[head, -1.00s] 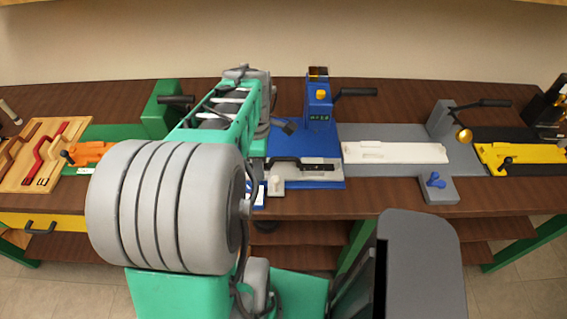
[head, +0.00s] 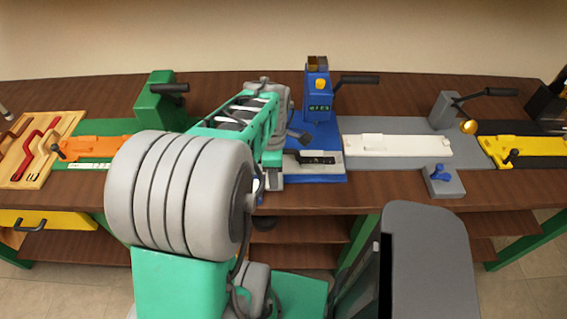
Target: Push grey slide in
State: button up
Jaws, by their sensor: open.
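The grey slide (head: 333,162) lies in the blue fixture (head: 325,179) at the middle of the bench, in the head view. Its top carries a dark inset with small marks. A small pale grey block (head: 275,181) shows at the fixture's front left, close against my arm's outline; I cannot tell whether it is part of the slide. My arm covers the slide's left end and the fixture's left side. My gripper is hidden behind my arm, so its contact with the slide cannot be seen.
The blue post (head: 318,105) with a black lever (head: 360,80) rises behind the slide. To the right is a grey fixture with a white slide (head: 400,146), then a yellow slide (head: 530,150). To the left are an orange slide (head: 95,148) and a green post (head: 155,108).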

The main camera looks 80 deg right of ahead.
jog(key=c, duration=0.9)
jog(key=shift+w+d, duration=0.2)
jog(key=shift+d, duration=0.65)
jog(key=shift+w+d, duration=0.4)
jog(key=shift+d, duration=1.35)
jog(key=shift+w+d, duration=0.4)
jog(key=shift+d, duration=1.4)
jog(key=shift+w+d, duration=0.4)
jog(key=shift+d, duration=1.35)
jog(key=shift+w+d+r, duration=0.1)
jog(key=shift+d, duration=0.4)
jog(key=shift+o, duration=0.4)
jog(key=shift+d, duration=0.1)
jog(key=shift+o, duration=0.2)
jog(key=o, duration=0.8)
jog(key=shift+d, duration=0.1)
